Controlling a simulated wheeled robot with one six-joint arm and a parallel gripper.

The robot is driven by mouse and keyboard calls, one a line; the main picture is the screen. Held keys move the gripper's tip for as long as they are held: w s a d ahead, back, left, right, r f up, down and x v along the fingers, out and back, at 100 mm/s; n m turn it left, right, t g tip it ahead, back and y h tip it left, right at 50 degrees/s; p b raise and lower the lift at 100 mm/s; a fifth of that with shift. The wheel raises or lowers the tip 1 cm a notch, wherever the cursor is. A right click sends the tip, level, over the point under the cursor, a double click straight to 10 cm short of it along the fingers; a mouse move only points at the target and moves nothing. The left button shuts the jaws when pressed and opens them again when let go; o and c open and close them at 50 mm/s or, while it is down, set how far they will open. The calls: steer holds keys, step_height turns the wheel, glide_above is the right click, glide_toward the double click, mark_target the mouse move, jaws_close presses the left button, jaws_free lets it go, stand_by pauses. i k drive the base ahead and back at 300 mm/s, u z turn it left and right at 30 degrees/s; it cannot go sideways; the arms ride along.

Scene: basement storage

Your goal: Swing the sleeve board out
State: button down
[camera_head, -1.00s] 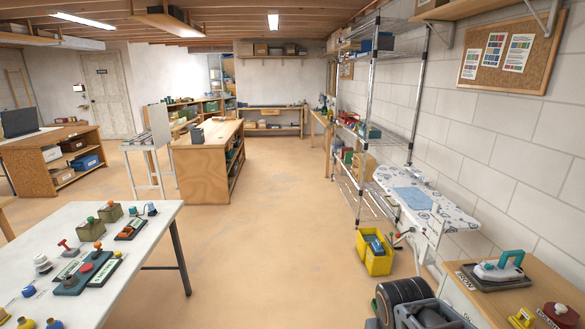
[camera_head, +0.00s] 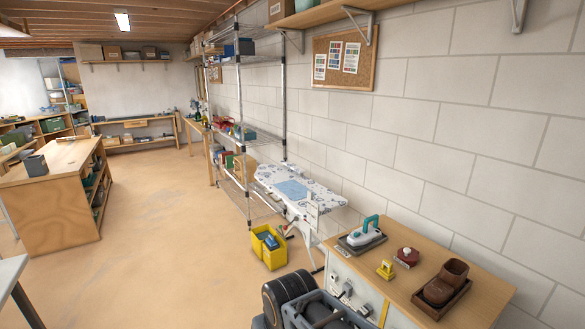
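The ironing board (camera_head: 322,202) stands along the right wall, with a white cover in a dark floral pattern and a folded blue cloth (camera_head: 291,190) on top. A small pale upright piece (camera_head: 313,212) shows at its near right side; I cannot tell whether this is the sleeve board. No other sleeve board can be made out at this size. My gripper is not in view.
A metal wire shelf (camera_head: 238,120) stands just beyond the ironing board. A yellow bin (camera_head: 269,247) is on the floor beside it. A wooden cabinet (camera_head: 448,262) with an iron (camera_head: 364,232) stands nearer. Open floor (camera_head: 165,240) lies left.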

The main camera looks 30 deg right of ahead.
mark_target(296, 168)
steer(key=u, duration=0.35)
steer(key=i, duration=3.45)
steer(key=z, duration=0.3)
steer(key=i, duration=1.8)
steer(key=z, duration=1.6)
steer(key=i, duration=1.1)
steer(key=z, duration=1.15)
steer(key=i, duration=0.3)
steer(key=z, duration=0.15)
